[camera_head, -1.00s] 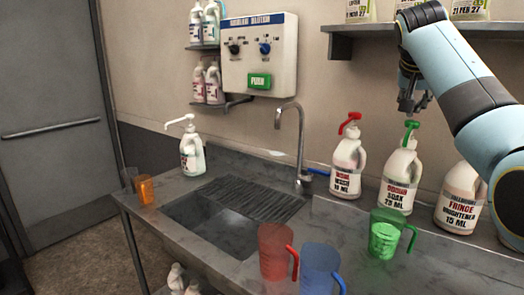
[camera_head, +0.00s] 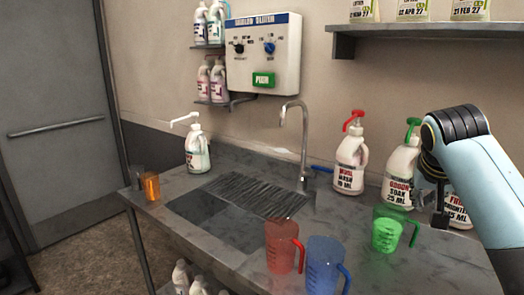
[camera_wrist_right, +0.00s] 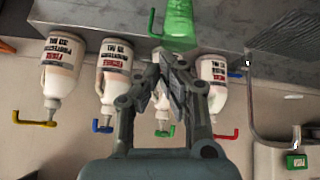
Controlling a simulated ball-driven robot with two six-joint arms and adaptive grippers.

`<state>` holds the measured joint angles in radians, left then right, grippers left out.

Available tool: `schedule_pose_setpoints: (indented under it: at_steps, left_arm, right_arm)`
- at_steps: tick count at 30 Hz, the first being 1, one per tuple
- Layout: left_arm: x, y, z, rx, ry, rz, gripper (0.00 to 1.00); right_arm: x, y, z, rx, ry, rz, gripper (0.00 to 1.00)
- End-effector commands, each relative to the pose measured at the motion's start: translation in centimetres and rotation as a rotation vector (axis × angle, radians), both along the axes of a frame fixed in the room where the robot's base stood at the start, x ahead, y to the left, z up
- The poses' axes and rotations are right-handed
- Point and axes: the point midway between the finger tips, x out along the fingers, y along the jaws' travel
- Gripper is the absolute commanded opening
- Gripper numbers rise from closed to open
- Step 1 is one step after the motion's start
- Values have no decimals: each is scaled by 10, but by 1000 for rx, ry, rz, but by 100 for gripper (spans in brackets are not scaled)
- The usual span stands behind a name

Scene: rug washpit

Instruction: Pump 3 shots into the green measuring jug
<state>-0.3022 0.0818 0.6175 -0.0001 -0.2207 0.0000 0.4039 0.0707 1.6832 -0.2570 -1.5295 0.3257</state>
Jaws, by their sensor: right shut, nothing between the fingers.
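The green measuring jug (camera_head: 388,232) stands upright on the steel counter in the head view, its handle to the right. A lighter green area shows inside it; I cannot tell how full it is. Behind it stands a white odour soak bottle (camera_head: 399,178) with a green pump head (camera_head: 413,122). My right gripper (camera_head: 440,214) is shut and empty, right of the jug and in front of the fringe brightener bottle (camera_head: 458,211), which it partly hides. The right wrist view shows its closed fingers (camera_wrist_right: 172,62) near the jug (camera_wrist_right: 180,22). My left gripper is out of view.
A red-pump bottle (camera_head: 349,165) stands left of the green-pump one. A red jug (camera_head: 282,247) and a blue jug (camera_head: 322,266) stand at the counter's front. The sink (camera_head: 215,225), tap (camera_head: 304,145) and white-pump bottle (camera_head: 197,152) are farther left. A shelf (camera_head: 425,28) hangs above.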

Motion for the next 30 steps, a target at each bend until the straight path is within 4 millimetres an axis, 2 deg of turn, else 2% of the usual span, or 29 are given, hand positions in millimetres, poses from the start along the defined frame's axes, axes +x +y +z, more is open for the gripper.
schedule_pose_setpoints:
  at_steps: [1, 2, 3, 6, 9, 12, 18, 25, 30]
  left_arm:
    - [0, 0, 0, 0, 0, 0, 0]
    - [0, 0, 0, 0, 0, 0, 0]
    - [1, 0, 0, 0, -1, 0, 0]
    - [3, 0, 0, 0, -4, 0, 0]
    - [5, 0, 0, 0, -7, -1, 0]
    - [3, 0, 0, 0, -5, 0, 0]
    - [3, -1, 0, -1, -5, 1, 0]
    - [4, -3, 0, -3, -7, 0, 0]
    - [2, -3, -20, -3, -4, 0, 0]
  right_arm:
    - [-29, 3, -23, 0, 33, 29, 0]
    - [-46, 6, -35, 1, 52, 52, 0]
    - [-73, 10, -50, 2, 79, 85, 0]
    - [-138, 20, -78, 6, 140, 171, 0]
    - [-189, 30, -90, 13, 184, 239, 0]
    - [-229, 37, -96, 21, 218, 293, 0]
    - [-291, 50, -96, 39, 271, 379, 0]
    - [-350, 63, -86, 59, 319, 464, 0]
    - [-338, 59, -144, 63, 332, 457, 0]
